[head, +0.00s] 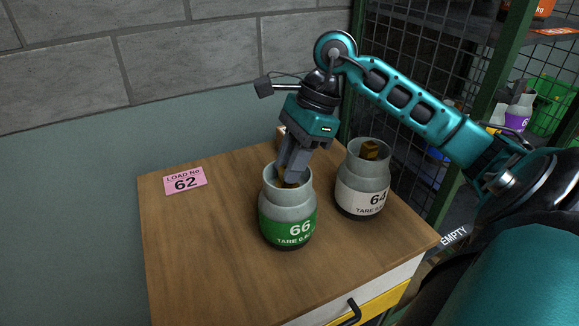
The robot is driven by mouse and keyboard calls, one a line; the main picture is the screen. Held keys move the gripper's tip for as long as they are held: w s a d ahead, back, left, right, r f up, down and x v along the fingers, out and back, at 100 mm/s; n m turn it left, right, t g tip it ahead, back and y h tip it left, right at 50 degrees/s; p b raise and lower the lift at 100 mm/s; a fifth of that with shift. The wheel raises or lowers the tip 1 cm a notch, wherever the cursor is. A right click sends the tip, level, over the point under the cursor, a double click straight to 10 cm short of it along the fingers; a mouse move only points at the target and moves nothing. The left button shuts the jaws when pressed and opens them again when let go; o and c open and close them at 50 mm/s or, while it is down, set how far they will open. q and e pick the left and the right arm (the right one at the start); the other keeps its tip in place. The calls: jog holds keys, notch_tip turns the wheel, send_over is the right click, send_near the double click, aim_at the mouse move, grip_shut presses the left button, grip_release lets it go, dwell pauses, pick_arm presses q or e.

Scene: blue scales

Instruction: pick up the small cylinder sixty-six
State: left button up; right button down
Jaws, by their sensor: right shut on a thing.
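The small cylinder sixty-six (288,222) is a grey jar-like vessel with a green band reading 66 and TARE. It is upright at the middle of the wooden top; I cannot tell whether its base touches the wood. My right gripper (289,175) comes down from above, with its fingers in the open mouth. It is shut on the brown piece in the mouth, which the fingers and the rim partly hide. My left gripper is not in view.
A similar jar 64 (363,190) with a white band stands close on the right, a brown block in its mouth. A pink card reading LOAD No 62 (185,181) lies at left on the wooden cabinet top (205,250). A wall is behind; shelving (485,75) is at right.

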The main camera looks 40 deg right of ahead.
notch_tip(320, 180, up, 20)
jog(key=p, duration=0.2)
jog(key=shift+p, duration=0.3)
dwell(0.3)
